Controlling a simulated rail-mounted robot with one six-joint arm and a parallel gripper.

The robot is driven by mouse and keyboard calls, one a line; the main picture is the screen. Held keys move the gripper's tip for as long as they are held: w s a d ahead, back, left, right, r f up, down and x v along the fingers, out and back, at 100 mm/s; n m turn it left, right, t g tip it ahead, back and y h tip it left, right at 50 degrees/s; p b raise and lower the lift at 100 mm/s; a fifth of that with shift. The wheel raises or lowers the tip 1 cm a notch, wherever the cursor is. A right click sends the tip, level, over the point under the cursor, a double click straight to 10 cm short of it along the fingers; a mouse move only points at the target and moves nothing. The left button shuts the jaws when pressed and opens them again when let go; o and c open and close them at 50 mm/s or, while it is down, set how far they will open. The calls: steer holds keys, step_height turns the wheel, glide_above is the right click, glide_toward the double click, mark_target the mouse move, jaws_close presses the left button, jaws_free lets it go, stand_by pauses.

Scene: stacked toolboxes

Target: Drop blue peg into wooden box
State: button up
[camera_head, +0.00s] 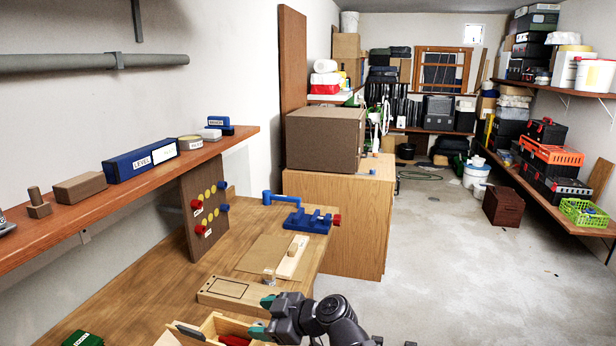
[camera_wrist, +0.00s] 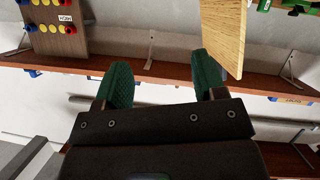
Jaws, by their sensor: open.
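A brown upright peg board (camera_head: 191,222) stands at the back of the workbench, holding several yellow, red and blue pegs. Blue pegs (camera_head: 224,208) stick out of its right side; one also shows at the upper left of the wrist view (camera_wrist: 30,28). An open wooden box (camera_head: 212,323) with something red inside is at the bottom of the head view, partly cut off. My gripper (camera_head: 263,316) is beside the box's right end. In the wrist view its green fingers (camera_wrist: 160,80) are apart with nothing between them. The peg board is well away from the fingers.
A flat wooden case (camera_head: 232,291), a pale board (camera_head: 292,258) and a blue vise-like tool (camera_head: 308,221) lie on the workbench. A wall shelf (camera_head: 103,202) with several items runs above its left side. Bare bench shows left of the case.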

steer(key=shift+v, duration=1.1)
steer(key=s+d+f+m+g+h, duration=0.3)
steer(key=s+d+f+m+h, duration=0.1)
steer(key=d+f+m+h, duration=0.35)
steer(key=s+d+f+m+g+h, duration=0.1)
steer(key=d+m, duration=0.3)
steer(key=d, duration=0.4)
steer(key=s+d+f+m+h, duration=0.2)
steer(key=d+m+h, duration=0.2)
steer(key=d, duration=0.5)
steer(key=shift+s+f+m+g, duration=0.2)
steer(key=shift+s+m+g, duration=0.15)
steer(key=shift+m, duration=0.4)
